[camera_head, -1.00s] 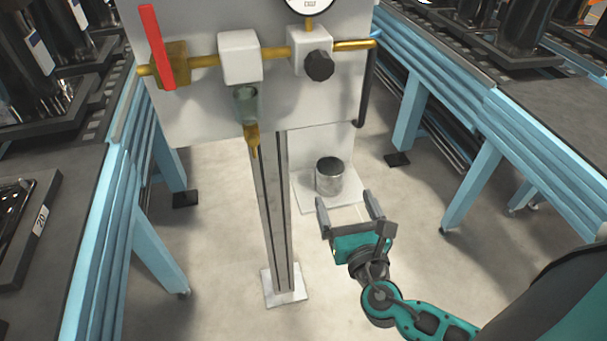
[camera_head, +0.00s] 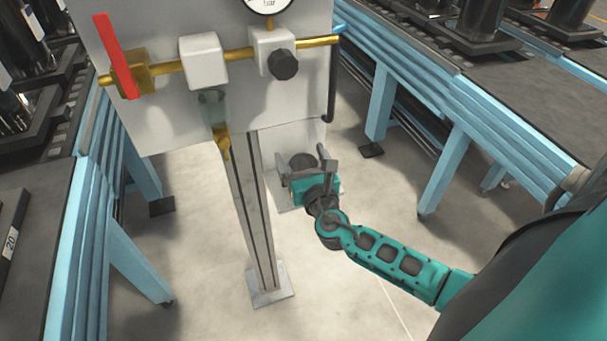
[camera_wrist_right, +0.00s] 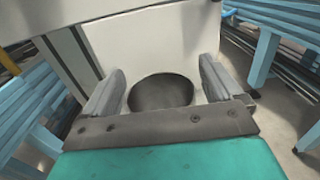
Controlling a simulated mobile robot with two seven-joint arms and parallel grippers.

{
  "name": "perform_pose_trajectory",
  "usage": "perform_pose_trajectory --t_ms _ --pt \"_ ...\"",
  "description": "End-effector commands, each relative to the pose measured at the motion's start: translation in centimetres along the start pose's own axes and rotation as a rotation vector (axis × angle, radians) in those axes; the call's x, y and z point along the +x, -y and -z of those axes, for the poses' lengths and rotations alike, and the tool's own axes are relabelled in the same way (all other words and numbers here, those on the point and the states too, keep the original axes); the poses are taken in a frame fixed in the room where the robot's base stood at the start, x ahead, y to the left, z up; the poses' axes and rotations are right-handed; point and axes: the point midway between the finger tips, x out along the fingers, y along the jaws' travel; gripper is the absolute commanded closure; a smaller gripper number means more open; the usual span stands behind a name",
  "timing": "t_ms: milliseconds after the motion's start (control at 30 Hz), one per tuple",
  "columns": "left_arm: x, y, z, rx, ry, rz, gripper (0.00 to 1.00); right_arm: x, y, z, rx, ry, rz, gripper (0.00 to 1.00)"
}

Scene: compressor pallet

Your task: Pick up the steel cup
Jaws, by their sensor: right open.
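The steel cup (camera_head: 302,161) stands on a small white shelf below the panel in the head view, mostly hidden behind my right gripper (camera_head: 303,164). In the right wrist view the dark round mouth of the cup (camera_wrist_right: 161,92) shows between the two fingers. My right gripper (camera_wrist_right: 160,88) is open there, with one finger on each side of the cup and a visible gap to each. The lower part of the cup is hidden by the gripper's body. My left gripper is not in view.
A white panel (camera_head: 160,100) with a brass pipe, red lever (camera_head: 117,56), black knob (camera_head: 284,65) and gauge stands above and left of the cup. A metal post (camera_head: 252,215) stands left of the gripper. Blue-framed conveyors (camera_head: 480,110) flank both sides.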

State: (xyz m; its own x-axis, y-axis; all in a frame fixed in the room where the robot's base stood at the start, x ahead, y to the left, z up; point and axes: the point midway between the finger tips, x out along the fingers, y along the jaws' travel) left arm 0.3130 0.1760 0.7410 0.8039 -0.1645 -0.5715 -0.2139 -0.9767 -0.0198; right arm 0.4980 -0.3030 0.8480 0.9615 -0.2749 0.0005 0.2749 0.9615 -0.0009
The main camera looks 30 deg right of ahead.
Motion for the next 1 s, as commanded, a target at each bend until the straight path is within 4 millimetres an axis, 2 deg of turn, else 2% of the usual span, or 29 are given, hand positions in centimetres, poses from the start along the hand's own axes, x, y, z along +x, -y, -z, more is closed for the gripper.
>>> perform_pose_trajectory --t_ms 300,900,1000 --pt "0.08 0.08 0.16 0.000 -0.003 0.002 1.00 0.48 -0.01 0.02 0.001 -0.001 0.000 0.09" --pt "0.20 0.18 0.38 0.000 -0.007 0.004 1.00 0.45 0.00 0.00 0.001 -0.001 0.000 0.67" --pt "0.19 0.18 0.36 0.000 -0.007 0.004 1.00 0.45 0.00 0.01 0.001 -0.001 0.000 0.70"
